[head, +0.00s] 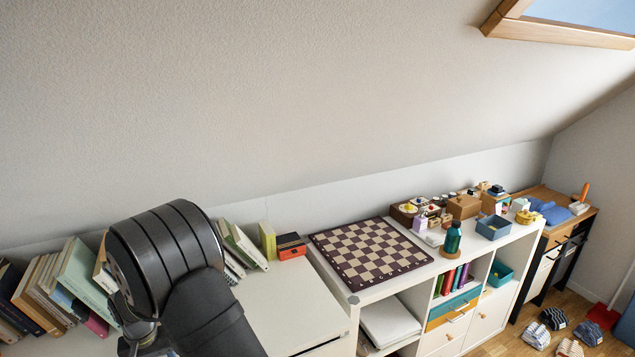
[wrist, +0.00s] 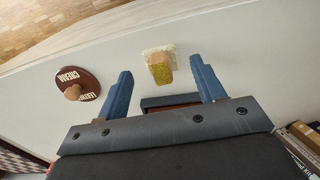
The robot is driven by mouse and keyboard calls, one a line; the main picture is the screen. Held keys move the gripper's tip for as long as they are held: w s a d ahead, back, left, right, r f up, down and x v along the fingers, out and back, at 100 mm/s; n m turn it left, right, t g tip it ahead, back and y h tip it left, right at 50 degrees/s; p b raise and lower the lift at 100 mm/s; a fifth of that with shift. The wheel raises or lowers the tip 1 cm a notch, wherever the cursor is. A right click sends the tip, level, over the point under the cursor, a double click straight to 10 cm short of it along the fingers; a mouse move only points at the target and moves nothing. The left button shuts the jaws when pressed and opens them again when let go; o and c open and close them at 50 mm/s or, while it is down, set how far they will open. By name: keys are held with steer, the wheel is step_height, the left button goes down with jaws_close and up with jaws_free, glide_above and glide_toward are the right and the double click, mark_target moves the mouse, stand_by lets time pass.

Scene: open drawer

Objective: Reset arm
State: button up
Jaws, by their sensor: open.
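My gripper (wrist: 160,68) shows in the wrist view with its two blue fingers spread apart and nothing held between them. Beyond the gap between the fingers is a small yellow-green block with a cream, rough-looking part (wrist: 158,66); it lies on a white surface. A round brown tin marked leather cream (wrist: 77,84) lies to the left of the fingers, apart from them. In the head view, only a thick dark part of my arm shows at the lower left; the gripper itself cannot be made out there.
Books (head: 85,275) stand at the left. The white cabinet top (head: 290,300) has a bare area. Shoes (head: 553,318) are on the floor.

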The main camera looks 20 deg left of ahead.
steer(key=shift+w+r, duration=0.1)
steer(key=shift+r, duration=0.85)
steer(key=w+d+r, duration=0.7)
steer(key=d, duration=0.3)
steer(key=w+d+f+m, duration=0.1)
steer(key=w+d+f, duration=0.1)
steer(key=w+d, duration=0.3)
steer(key=w+d+f+m, duration=0.1)
steer(key=w+d+f, duration=0.1)
steer(key=w+d, duration=0.4)
steer(key=w+d+f+m, duration=0.2)
steer(key=w+d, duration=0.3)
steer(key=d, duration=0.1)
steer(key=shift+w+d+f, duration=0.15)
steer(key=shift+w+f, duration=0.05)
steer(key=shift+f, duration=0.15)
steer(key=w+d+f+m, duration=0.2)
steer(key=d+f, duration=0.1)
steer(key=d, duration=0.8)
steer(key=w+d+f+m, duration=0.2)
steer(key=w+d, duration=0.1)
steer(key=d, duration=0.9)
steer(key=shift+w+f, duration=0.2)
steer(key=shift+f, duration=0.2)
